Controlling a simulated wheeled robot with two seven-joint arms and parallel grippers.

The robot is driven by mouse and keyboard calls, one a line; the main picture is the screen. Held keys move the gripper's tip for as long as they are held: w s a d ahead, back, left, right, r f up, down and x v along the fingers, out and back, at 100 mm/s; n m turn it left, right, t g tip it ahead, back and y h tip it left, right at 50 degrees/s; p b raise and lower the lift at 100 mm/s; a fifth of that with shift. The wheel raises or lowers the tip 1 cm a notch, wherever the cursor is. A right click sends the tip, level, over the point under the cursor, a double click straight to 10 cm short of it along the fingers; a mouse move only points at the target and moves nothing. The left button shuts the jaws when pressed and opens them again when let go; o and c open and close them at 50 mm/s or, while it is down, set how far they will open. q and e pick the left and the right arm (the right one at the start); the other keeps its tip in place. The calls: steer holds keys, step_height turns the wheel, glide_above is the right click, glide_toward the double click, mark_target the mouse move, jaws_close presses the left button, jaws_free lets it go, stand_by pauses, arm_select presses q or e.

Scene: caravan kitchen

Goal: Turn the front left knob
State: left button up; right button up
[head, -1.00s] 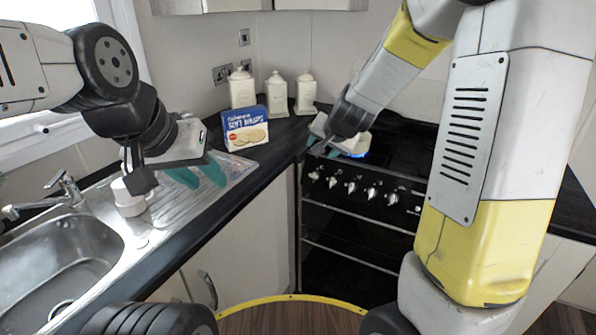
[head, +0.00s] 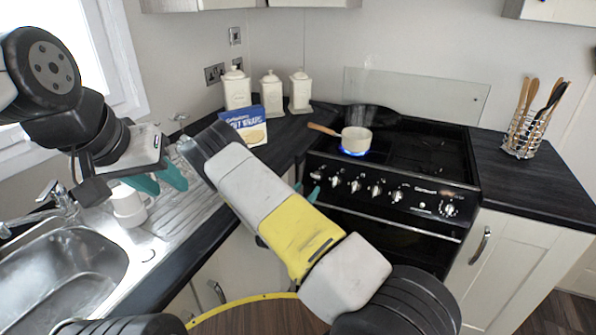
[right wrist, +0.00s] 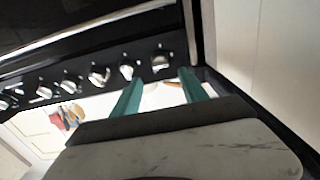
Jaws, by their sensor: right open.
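The black stove has a row of silver knobs on its front panel. The front left knob (head: 315,175) is at the left end of the row; in the right wrist view the end knob (right wrist: 160,62) lies just beyond and between the teal fingertips. My right gripper (right wrist: 160,80) is open and empty, apart from the knob as far as I can tell. In the head view its fingertips (head: 306,190) show just below the knob; its body is hidden behind my forearm. My left gripper (head: 162,182) is open and empty over the sink counter.
A cream saucepan (head: 356,139) with a wooden handle stands over a blue flame (head: 352,152). A white cup (head: 128,206) stands by the sink (head: 60,265). A blue box (head: 246,126) and cream canisters (head: 270,92) stand in the corner. A utensil holder (head: 522,136) is right of the stove.

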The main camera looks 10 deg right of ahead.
mark_target(315, 177)
steer(key=shift+x, duration=3.85)
jaws_close()
